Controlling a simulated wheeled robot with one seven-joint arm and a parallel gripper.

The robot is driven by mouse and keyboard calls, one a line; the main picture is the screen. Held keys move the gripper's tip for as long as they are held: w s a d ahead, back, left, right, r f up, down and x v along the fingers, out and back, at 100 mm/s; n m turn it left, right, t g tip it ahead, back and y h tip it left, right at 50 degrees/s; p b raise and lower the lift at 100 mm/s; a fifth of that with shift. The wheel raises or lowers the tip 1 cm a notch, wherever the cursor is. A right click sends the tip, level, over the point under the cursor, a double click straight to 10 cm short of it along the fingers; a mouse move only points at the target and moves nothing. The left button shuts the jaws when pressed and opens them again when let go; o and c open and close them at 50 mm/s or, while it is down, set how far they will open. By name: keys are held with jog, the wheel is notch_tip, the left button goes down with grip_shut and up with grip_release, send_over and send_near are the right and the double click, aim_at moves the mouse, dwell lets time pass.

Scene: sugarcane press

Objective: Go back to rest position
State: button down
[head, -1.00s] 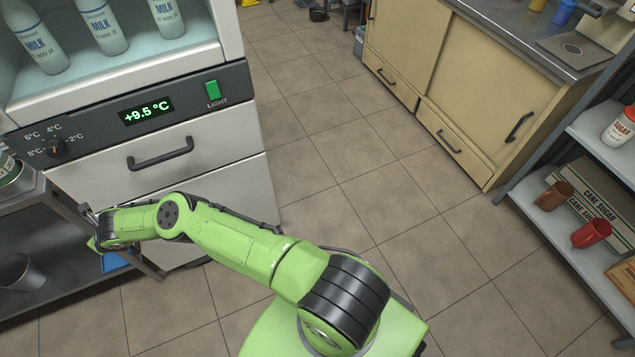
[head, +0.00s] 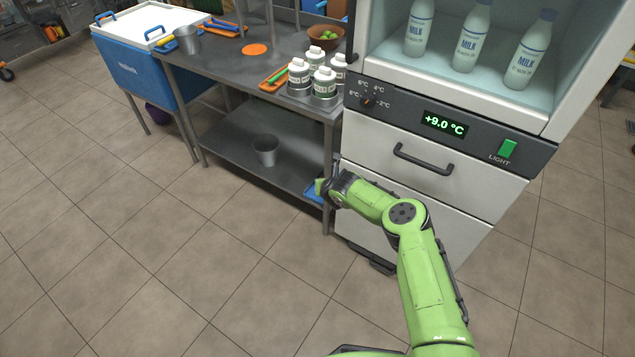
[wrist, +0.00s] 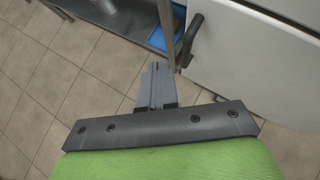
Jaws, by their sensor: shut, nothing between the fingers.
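My gripper shows in the wrist view (wrist: 156,85). Its grey fingers are together with nothing between them. In the head view my green arm reaches up and left from the bottom edge. Its wrist end is beside the right front leg of the metal table and in front of the white fridge (head: 420,192). The fingertips are hard to make out there. In the wrist view the gripper is close to a table leg (wrist: 187,38) and a dark fridge handle (wrist: 191,38); I cannot tell whether it touches either.
The metal table (head: 225,70) carries white-capped containers (head: 322,82) and an orange tray. Its lower shelf holds a metal cup (head: 265,150) and a blue item (head: 316,190). A blue cooler (head: 150,75) stands left. The tiled floor (head: 130,250) at left and front is clear.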

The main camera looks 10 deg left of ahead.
jog(key=s+a+r+p, duration=0.2)
jog(key=s+r+p, duration=0.1)
jog(key=s+r, duration=0.2)
jog(key=shift+a, duration=0.25)
